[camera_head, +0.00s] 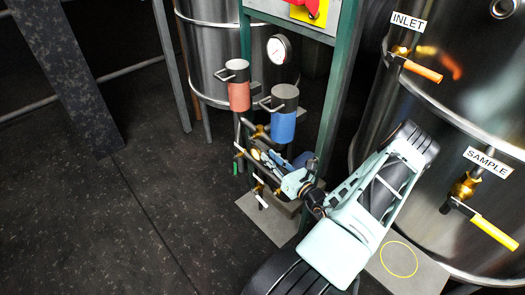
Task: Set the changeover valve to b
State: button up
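The small valve assembly with brass fittings (258,131) sits low on the green frame, below a red canister (238,92) and a blue canister (283,118). My arm reaches in from the lower right, and my gripper (262,158) is at this pipework, under the blue canister. The gripper hides part of the valve, so I cannot tell the changeover lever or its position. Small white tags show near the pipes, too small to read. The fingers are small and dark, and I cannot tell whether they are open, shut or touching anything.
A steel tank at right carries an INLET valve with an orange handle (422,70) and a SAMPLE valve with a yellow handle (494,231). A pressure gauge (279,49) and green frame posts (337,85) stand close to the arm. The dark floor (95,225) at left is clear.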

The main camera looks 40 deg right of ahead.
aim_at(254, 143)
jog(key=w, duration=0.5)
grip_shut()
